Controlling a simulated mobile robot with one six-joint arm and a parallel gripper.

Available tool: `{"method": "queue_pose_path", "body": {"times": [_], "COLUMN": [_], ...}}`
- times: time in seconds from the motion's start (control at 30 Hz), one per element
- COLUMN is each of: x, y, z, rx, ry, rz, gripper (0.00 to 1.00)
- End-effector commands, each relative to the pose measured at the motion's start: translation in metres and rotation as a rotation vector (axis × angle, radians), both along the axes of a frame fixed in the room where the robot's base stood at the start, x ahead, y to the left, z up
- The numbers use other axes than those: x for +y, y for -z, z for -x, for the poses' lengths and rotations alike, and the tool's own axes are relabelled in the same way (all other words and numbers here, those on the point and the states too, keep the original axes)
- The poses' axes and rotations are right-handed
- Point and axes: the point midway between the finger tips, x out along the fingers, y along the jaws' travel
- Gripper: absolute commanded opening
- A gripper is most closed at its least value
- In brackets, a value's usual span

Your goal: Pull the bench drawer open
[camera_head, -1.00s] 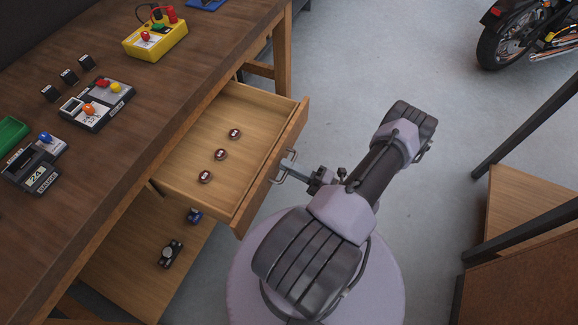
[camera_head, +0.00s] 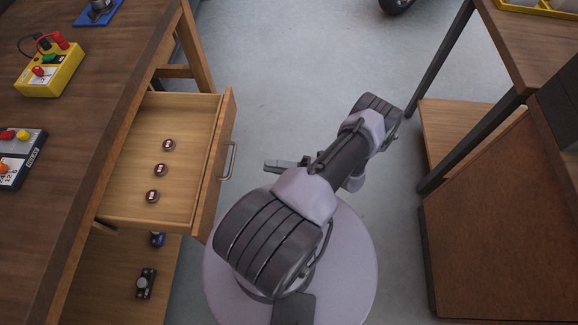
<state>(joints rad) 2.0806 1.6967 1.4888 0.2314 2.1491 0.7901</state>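The bench drawer (camera_head: 130,203) is pulled well out from under the wooden bench top (camera_head: 95,85), and its inside shows. Its metal bar handle (camera_head: 230,161) is on the drawer front (camera_head: 212,165). My gripper (camera_head: 272,165) is to the right of the handle, with a clear gap of floor between them. It points toward the drawer front and holds nothing that I can see. Its fingers are small and seen from above, so their opening is unclear. Several small dark red round pieces (camera_head: 161,170) lie in a row in the drawer.
A yellow box with leads (camera_head: 49,70) and a meter (camera_head: 20,155) stand on the bench. A lower shelf (camera_head: 110,285) holds small dark items. A second table (camera_head: 530,45) with a brown panel (camera_head: 505,225) stands at right. Grey floor (camera_head: 290,60) is open between.

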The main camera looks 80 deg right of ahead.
Motion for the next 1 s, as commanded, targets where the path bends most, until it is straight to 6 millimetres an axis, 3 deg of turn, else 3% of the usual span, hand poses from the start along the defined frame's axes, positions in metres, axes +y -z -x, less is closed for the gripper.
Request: {"method": "queue_pose_path", "body": {"times": [0.1,0.23,0.77,0.87,0.93,1.0], "x": [-0.002,-0.004,-0.006,-0.019,-0.025,-0.018], "y": [0.006,0.009,0.005,-0.027,-0.069,-0.116], "z": [0.028,0.045,0.047,0.024,-0.013,-0.059], "rx": [0.002,0.0,0.01,0.081,0.141,0.167], "ry": [0.003,0.0,-0.021,-0.185,-0.402,-0.649], "rz": [0.003,0.001,0.02,0.178,0.398,0.665], "gripper": [0.2,0.2,0.2,0.2,0.2,0.2]}}
